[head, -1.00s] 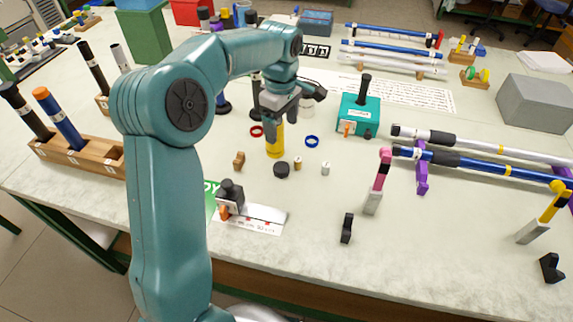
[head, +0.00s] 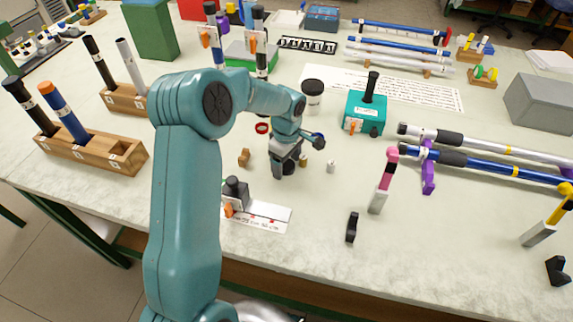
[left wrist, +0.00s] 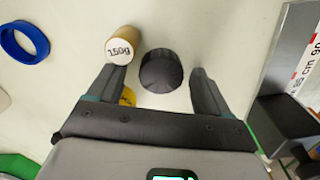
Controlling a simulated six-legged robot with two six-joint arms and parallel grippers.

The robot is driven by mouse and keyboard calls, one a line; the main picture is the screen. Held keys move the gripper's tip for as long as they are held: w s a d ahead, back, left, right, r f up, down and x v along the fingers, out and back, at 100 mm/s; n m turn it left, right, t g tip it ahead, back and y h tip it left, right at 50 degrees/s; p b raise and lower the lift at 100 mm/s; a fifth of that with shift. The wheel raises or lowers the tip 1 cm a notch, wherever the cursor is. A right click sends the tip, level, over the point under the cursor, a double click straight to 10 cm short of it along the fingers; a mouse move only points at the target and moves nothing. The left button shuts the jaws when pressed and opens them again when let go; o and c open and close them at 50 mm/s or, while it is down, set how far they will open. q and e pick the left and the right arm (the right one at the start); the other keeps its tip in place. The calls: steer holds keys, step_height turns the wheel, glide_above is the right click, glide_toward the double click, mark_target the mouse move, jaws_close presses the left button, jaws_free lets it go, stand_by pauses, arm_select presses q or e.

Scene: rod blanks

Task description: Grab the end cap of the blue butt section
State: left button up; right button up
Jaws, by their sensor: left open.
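A round black ribbed cap (left wrist: 161,71) lies on the pale table, seen from above in the left wrist view. My left gripper (left wrist: 157,78) is open above it, one finger on each side, with a gap to both. In the head view the gripper (head: 284,170) points down and largely hides the cap (head: 289,169). A blue rod section with a black grip (head: 480,165) lies on purple supports at the right. Another blue section with an orange top (head: 64,115) stands in a wooden rack. I cannot tell which one the cap belongs to. My right gripper is not in view.
A brass weight marked 150g (left wrist: 122,46) stands close beside the left finger, with something yellow (left wrist: 128,97) partly hidden below. A blue ring (left wrist: 24,41) lies farther left. A ruler fixture (head: 236,192) with a black block stands near the gripper.

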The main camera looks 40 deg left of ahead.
mark_target(287, 164)
arm_select(q)
steer(key=shift+s+r, duration=0.1)
steer(key=shift+r, duration=0.05)
steer(key=c, duration=1.1)
step_height(287, 164, up, 20)
steer(key=shift+p, duration=0.45)
